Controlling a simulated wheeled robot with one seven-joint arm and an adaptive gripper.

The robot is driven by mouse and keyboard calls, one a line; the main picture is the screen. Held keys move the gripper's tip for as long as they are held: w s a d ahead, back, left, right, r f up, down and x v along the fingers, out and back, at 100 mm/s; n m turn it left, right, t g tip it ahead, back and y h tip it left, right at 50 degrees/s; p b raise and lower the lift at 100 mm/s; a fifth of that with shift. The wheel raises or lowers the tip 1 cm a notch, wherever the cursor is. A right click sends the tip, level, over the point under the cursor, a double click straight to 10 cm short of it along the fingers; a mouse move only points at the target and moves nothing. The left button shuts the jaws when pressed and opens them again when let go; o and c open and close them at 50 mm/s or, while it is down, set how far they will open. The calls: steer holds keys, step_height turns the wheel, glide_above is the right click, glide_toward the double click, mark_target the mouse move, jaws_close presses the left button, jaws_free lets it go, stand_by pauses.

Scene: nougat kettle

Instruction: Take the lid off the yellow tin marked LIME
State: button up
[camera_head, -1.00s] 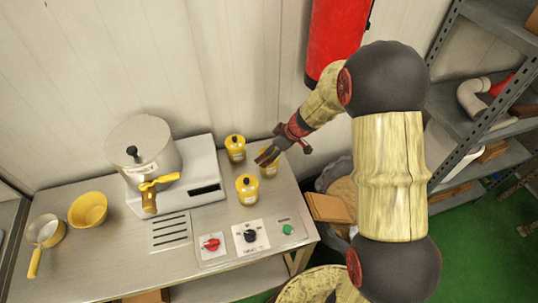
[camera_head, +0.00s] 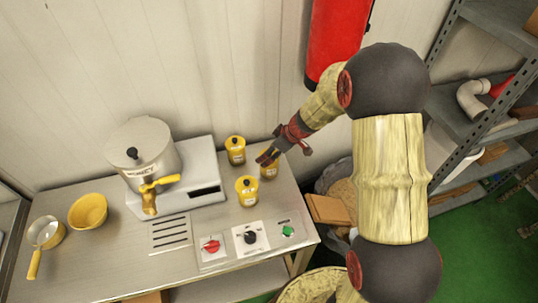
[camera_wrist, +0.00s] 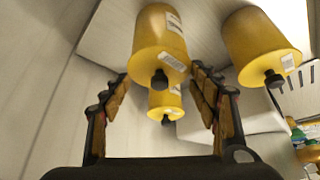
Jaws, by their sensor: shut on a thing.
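Three yellow tins with dark-knobbed lids stand on the steel table. The right-hand tin (camera_head: 269,171) is partly hidden by my gripper (camera_head: 266,156). In the wrist view, which is upside down, this tin (camera_wrist: 160,40) is the large middle one, with its lid (camera_wrist: 160,70) and knob between my fingertips (camera_wrist: 160,72). My gripper is shut on that lid, which still sits on the tin. The back tin (camera_head: 235,151) and front tin (camera_head: 247,192) stand apart to the left; their wrist-view images are the small one (camera_wrist: 165,102) and the right one (camera_wrist: 258,45). I cannot read LIME.
A silver pot marked HONEY (camera_head: 150,158) with a yellow tap stands on a white unit at left. A yellow bowl (camera_head: 88,210) and a small pan (camera_head: 46,233) are farther left. Control panels line the front edge. A red cylinder (camera_head: 332,40) hangs at the wall.

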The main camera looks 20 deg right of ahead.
steer(key=shift+r, duration=0.1)
steer(key=shift+r, duration=0.2)
step_height(320, 180, up, 3)
steer(key=shift+s+r, duration=0.1)
steer(key=s+d+r, duration=0.3)
steer(key=s+r, duration=0.9)
steer(key=s, duration=0.1)
steer(key=shift+d, duration=0.4)
steer(key=shift+s, duration=0.1)
